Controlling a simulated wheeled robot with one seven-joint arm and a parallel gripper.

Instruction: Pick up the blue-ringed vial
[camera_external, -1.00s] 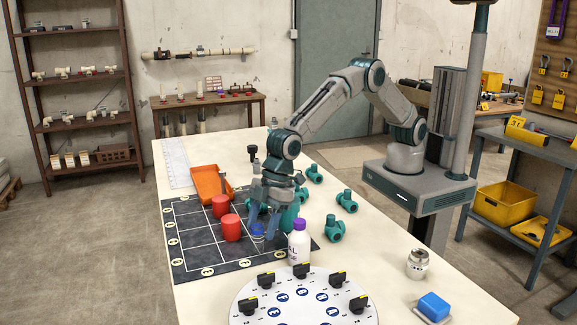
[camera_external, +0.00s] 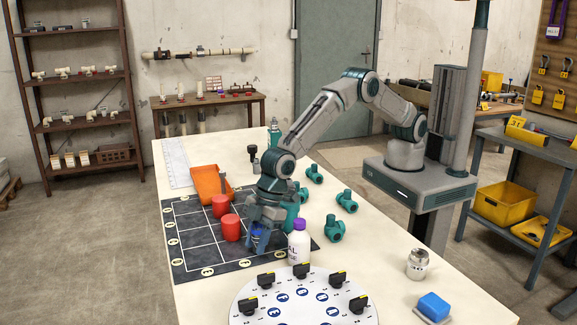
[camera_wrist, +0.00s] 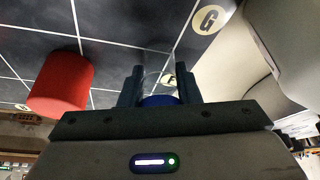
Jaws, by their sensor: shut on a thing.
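The blue-ringed vial (camera_external: 259,240) is low between the fingers of my gripper (camera_external: 262,243), over the near right part of the dark grid mat (camera_external: 196,266). In the wrist view the vial's blue ring (camera_wrist: 160,100) shows between the two dark fingers of my gripper (camera_wrist: 160,88). The fingers are shut on the vial. Its clear upper part is faint, and my gripper's body hides much of it. I cannot tell whether its base touches the mat.
Two red cylinders (camera_external: 230,228) stand left of my gripper; one shows in the wrist view (camera_wrist: 62,85). A white bottle with a purple cap (camera_external: 299,243) stands close on the right. An orange tray (camera_external: 208,183) lies farther back.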

